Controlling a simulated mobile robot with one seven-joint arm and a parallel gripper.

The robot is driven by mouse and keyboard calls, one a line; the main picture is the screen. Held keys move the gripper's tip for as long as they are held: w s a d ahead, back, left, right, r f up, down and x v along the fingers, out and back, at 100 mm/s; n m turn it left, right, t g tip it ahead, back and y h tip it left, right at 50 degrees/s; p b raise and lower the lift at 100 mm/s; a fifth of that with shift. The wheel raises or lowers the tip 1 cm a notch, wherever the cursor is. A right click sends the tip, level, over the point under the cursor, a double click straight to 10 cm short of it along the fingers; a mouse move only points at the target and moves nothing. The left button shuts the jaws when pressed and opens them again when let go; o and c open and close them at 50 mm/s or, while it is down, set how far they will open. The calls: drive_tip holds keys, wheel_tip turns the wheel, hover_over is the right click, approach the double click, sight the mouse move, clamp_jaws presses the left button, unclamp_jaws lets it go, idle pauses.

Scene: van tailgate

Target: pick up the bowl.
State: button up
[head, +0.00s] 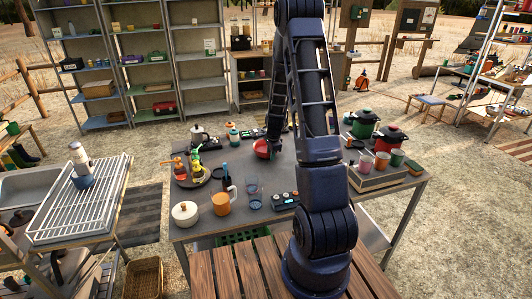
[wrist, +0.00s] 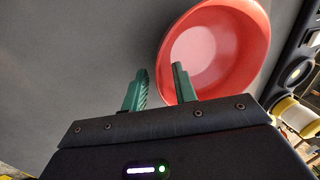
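A red bowl (head: 262,148) stands upright on the dark grey table, behind the middle of its top and partly hidden by my arm in the head view. In the wrist view the bowl (wrist: 222,48) shows its pale pink inside, at the upper right. My gripper (wrist: 163,82) has its two green fingers apart with a gap between them. The right finger overlaps the bowl's near left rim, and the left finger is outside the bowl over the grey surface. The rim appears between the fingers; I cannot tell whether either finger touches it.
The grey table (head: 285,170) also carries a round tray (head: 192,180) with small items, an orange mug (head: 221,203) and a white lidded pot (head: 185,213) at left. Green (head: 365,123) and red pots (head: 389,138) stand at right.

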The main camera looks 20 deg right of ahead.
drive_tip(key=shift+c, duration=0.2)
clamp_jaws()
